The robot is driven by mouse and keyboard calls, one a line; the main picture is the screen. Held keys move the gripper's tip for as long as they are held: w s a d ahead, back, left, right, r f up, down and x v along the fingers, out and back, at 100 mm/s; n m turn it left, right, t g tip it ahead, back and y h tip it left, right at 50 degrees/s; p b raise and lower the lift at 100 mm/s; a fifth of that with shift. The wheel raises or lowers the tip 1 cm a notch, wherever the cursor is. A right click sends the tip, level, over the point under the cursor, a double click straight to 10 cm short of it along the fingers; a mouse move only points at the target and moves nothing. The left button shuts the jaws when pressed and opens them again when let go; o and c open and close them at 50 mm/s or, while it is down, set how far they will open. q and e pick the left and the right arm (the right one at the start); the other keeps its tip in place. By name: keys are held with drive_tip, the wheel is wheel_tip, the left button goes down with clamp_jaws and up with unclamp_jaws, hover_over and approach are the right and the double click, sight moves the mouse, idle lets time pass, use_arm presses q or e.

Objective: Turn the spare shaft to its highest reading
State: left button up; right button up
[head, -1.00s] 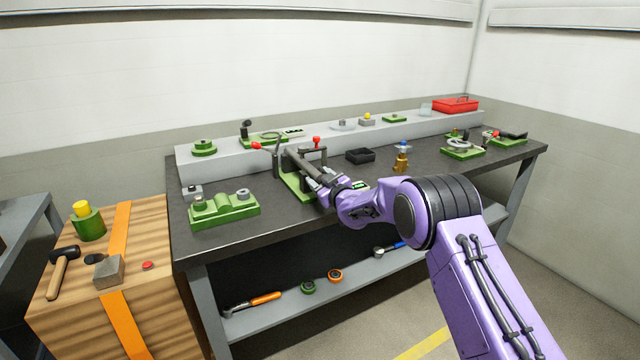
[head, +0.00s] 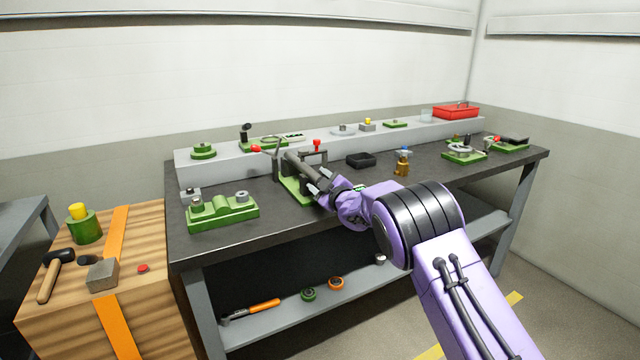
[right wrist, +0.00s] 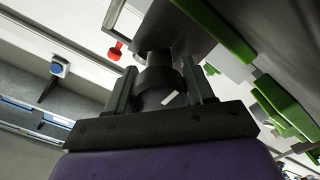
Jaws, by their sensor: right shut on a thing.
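The spare shaft (head: 299,162) is a dark grey rod lying in a green-based stand (head: 291,188) with dark uprights and red-knobbed levers, on the workbench. My right gripper (head: 319,184) is at the near end of the shaft. In the right wrist view the two fingers of my right gripper (right wrist: 160,90) are shut on the dark round shaft end (right wrist: 157,80), one finger on each side. A small pale mark shows on the shaft end. A small green display (head: 359,188) is partly hidden behind my right wrist; I cannot read it. My left gripper is not in view.
A green V-shaped block (head: 222,210) stands left of the stand. A black tray (head: 361,160) and a brass piece (head: 402,165) are to the right. A grey raised shelf (head: 225,160) runs along the back. A wooden crate (head: 165,290) stands at left.

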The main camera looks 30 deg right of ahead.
drive_tip(key=shift+r, duration=0.15)
drive_tip(key=o, duration=1)
drive_tip(key=shift+a, duration=0.1)
drive_tip(key=shift+s, duration=0.2)
drive_tip(key=s+b, duration=0.1)
drive_tip(key=s, duration=0.9)
drive_tip(key=shift+s+a, duration=0.1)
drive_tip(key=shift+a, duration=0.05)
